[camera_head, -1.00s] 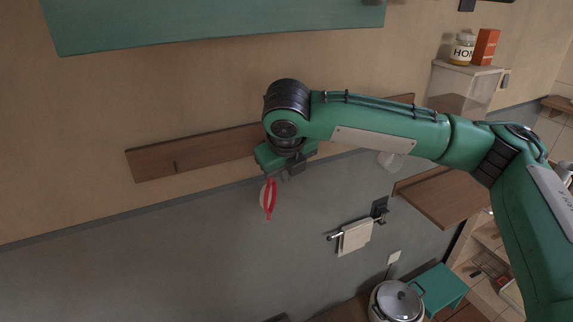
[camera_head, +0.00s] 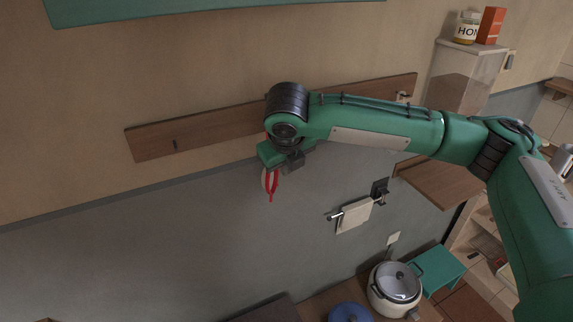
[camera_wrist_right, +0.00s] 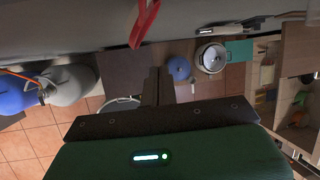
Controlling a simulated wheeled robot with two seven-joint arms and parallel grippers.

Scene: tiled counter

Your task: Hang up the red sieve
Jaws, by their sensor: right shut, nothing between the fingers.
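The red sieve (camera_head: 271,184) shows below and partly behind my right gripper (camera_head: 287,167), against the wall under the wooden hook rail (camera_head: 213,130). A bit of red also shows just above the gripper. The gripper and wrist cover the sieve's upper part, so I cannot tell whether it rests on a hook. In the right wrist view, a red loop of the sieve (camera_wrist_right: 143,22) lies beyond the closed fingertips (camera_wrist_right: 158,72), apart from them. My right gripper is shut and empty. The rail has a bare hook (camera_head: 175,145) at its left. My left gripper is out of view.
A teal cabinet (camera_head: 200,10) hangs above the rail. A towel holder with a white cloth (camera_head: 354,215) is on the grey wall at lower right. A pot (camera_head: 395,283) and a blue lid-like object (camera_head: 350,312) are below. The grey wall at left is clear.

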